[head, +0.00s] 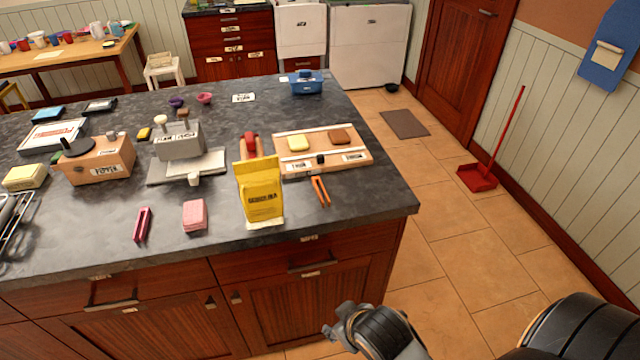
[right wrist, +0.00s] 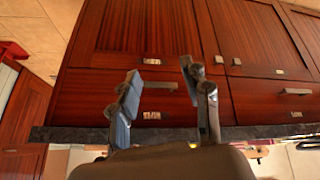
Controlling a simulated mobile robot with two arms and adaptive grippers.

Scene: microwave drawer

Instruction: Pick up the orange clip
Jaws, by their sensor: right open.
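The orange clip (head: 320,191) lies on the dark countertop (head: 360,205), right of the yellow semolina bag (head: 260,190) and in front of the wooden board. Its two prongs point toward the front of the counter. My right gripper (head: 338,330) is low in front of the cabinet, below the counter edge and well apart from the clip. In the right wrist view its two fingers (right wrist: 162,95) stand apart with nothing between them. I cannot make out the clip in that view. My left gripper is not in view.
A wooden board (head: 368,160) with a yellow and a brown block sits just behind the clip. A pink sponge stack (head: 195,214) and a dark red item (head: 142,224) lie to the left. Cabinet drawers (head: 340,250) front the counter. Open tiled floor (head: 450,240) is at right.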

